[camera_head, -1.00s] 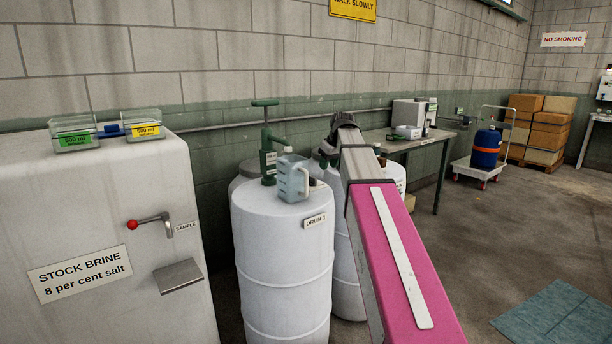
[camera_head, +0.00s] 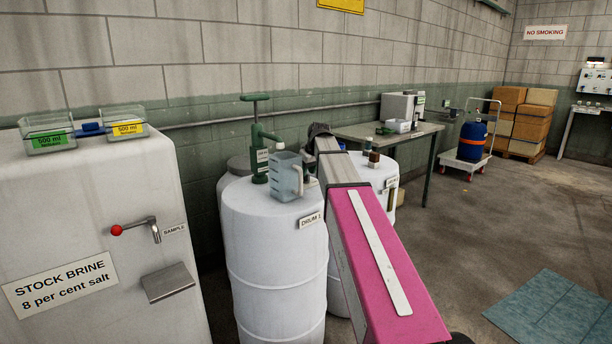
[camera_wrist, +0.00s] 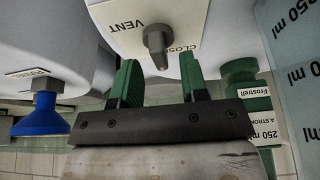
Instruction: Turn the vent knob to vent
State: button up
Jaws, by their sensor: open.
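The vent knob (camera_wrist: 156,42) is a grey knob on a pale plate (camera_wrist: 118,42) lettered VENT and CLOSED, which appears upside down in the wrist view. Its narrow end points down the picture, near the CLOSED lettering; its exact setting is hard to tell. My gripper (camera_wrist: 159,78) has two green fingers, open and empty, one on each side below the knob. The knob looks apart from both fingers. In the head view, my pink arm reaches over the drums, and its dark end is partly hidden. I cannot make out the knob there.
Drum 1 (camera_head: 272,262) carries a green pump (camera_head: 259,150) and a clear jug (camera_head: 286,176), close left of my arm. A second drum (camera_head: 372,172) stands behind my arm. A blue fitting (camera_wrist: 40,116) shows at left in the wrist view. Floor to the right is largely open.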

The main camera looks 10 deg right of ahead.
jog(key=shift+x, duration=1.1)
grip_shut()
jog(key=shift+m+t+h, duration=0.3)
jog(key=shift+m+h, duration=0.5)
jog(key=shift+m, duration=1.5)
grip_release()
